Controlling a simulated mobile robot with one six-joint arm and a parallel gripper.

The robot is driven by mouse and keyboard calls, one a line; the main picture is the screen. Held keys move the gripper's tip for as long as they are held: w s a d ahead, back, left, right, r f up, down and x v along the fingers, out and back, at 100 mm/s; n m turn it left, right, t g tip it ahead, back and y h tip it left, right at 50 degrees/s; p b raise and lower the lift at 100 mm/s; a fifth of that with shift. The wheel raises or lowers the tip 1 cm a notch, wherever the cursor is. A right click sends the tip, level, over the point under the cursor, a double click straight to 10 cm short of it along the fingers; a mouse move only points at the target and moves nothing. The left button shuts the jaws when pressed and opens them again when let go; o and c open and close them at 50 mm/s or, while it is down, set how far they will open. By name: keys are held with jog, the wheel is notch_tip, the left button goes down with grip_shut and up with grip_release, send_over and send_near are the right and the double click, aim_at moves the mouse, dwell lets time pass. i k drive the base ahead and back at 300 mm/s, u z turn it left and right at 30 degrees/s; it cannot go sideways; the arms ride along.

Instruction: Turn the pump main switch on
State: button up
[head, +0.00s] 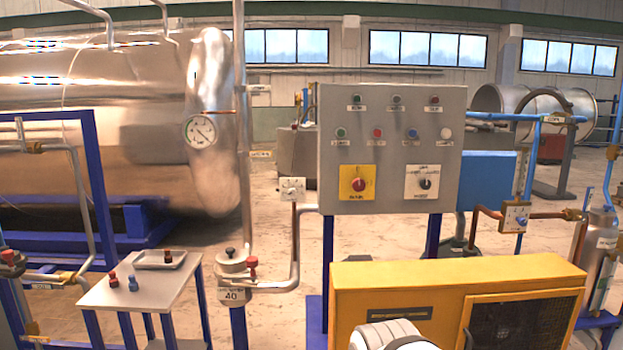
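A grey control panel (391,150) stands on blue posts right of the picture's middle. A red rotary switch (358,185) sits on a yellow plate at its lower left. A black rotary knob (426,184) sits on a white plate at its lower right. The labels are too small to read, so I cannot tell which is the pump main switch or how either is set. Several coloured buttons or lamps lie in two rows above. My gripper is out of view; only a white rounded part, likely of my arm, shows at the bottom edge.
A yellow machine housing (460,290) stands in front of and below the panel. A small table (145,286) with a tray (160,260) stands at lower left. A large steel tank (110,130) fills the left. Pipes flank the panel. Its front face is unobstructed.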

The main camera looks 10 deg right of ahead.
aim_at(358, 185)
jog(key=z, duration=0.4)
jog(key=i, duration=1.2)
jog(key=z, duration=0.95)
jog(key=k, duration=0.75)
jog(key=z, duration=0.15)
jog(key=i, duration=0.85)
jog(key=u, duration=0.1)
